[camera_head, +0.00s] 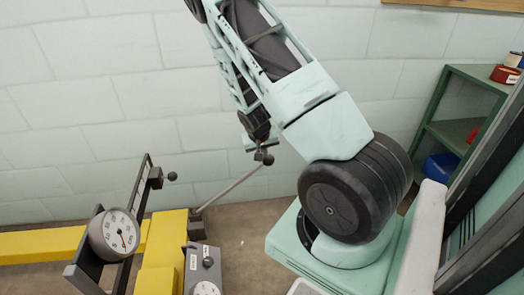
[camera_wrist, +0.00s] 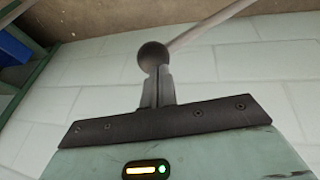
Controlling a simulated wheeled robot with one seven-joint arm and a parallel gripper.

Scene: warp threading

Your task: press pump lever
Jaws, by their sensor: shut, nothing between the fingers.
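The pump lever (camera_head: 232,186) is a thin grey rod that slants up and right from the pump body (camera_head: 203,265). It ends in a dark round knob (camera_head: 268,160). My gripper (camera_head: 260,150) is at the knob, with its fingers shut and empty. In the wrist view, the knob (camera_wrist: 153,57) appears right at the tips of my shut fingers (camera_wrist: 157,88), and the rod (camera_wrist: 205,25) runs off to the upper right. I cannot tell whether the fingertips touch the knob or are just short of it.
A round white gauge (camera_head: 122,232) sits on a black frame beside yellow beams (camera_head: 160,255). Another small dark knob (camera_head: 172,176) sticks out from that frame, left of the lever. A green shelf (camera_head: 452,136) stands at the right. A pale block wall (camera_head: 90,100) is behind.

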